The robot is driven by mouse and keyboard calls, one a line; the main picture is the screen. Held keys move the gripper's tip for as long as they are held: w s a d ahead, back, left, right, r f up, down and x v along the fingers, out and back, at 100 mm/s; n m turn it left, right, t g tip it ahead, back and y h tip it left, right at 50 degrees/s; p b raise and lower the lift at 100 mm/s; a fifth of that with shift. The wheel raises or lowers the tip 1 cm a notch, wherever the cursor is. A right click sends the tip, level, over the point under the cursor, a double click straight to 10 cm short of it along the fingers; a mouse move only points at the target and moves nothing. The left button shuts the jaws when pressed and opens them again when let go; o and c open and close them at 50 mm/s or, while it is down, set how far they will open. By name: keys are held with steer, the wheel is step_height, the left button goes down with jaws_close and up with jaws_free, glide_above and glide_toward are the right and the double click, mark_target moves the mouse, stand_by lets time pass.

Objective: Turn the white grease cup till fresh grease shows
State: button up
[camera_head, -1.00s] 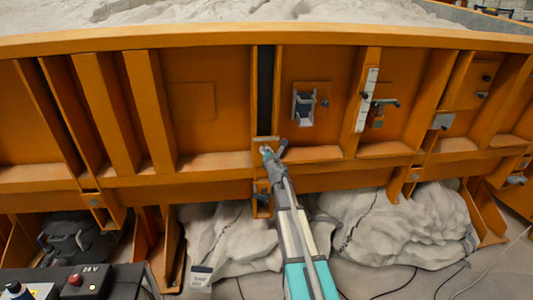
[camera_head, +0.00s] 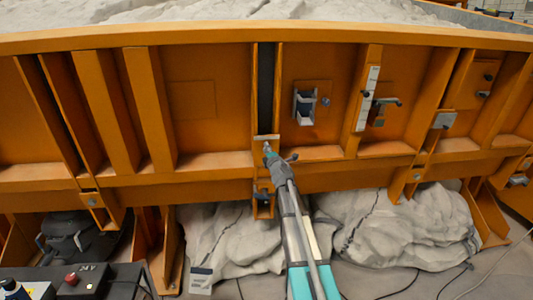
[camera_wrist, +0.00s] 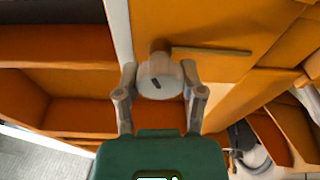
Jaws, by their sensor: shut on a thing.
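The white grease cup (camera_wrist: 158,84) shows in the wrist view as a round, pale face with a short dark mark, tilted off level. A brownish stub (camera_wrist: 160,46) stands just behind it. My gripper (camera_wrist: 159,80) is shut on the cup, one grey finger on either side. In the head view my gripper (camera_head: 272,152) is at the orange frame, at the foot of the dark vertical slot. It largely hides the cup there. I cannot make out any fresh grease.
The orange sandbed wall (camera_head: 203,70) has ribs and a ledge around my gripper. A small holder (camera_head: 305,105), a white scale strip (camera_head: 367,98) and a lever (camera_head: 386,102) are to the right. A control box (camera_head: 88,282) is at lower left. Pale sacks lie below.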

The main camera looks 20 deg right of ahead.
steer(key=m+b, duration=0.1)
steer(key=m, duration=0.4)
steer(key=shift+t, duration=0.4)
steer(key=o, duration=1.2)
steer(key=shift+c, duration=0.2)
steer(key=shift+s, duration=0.1)
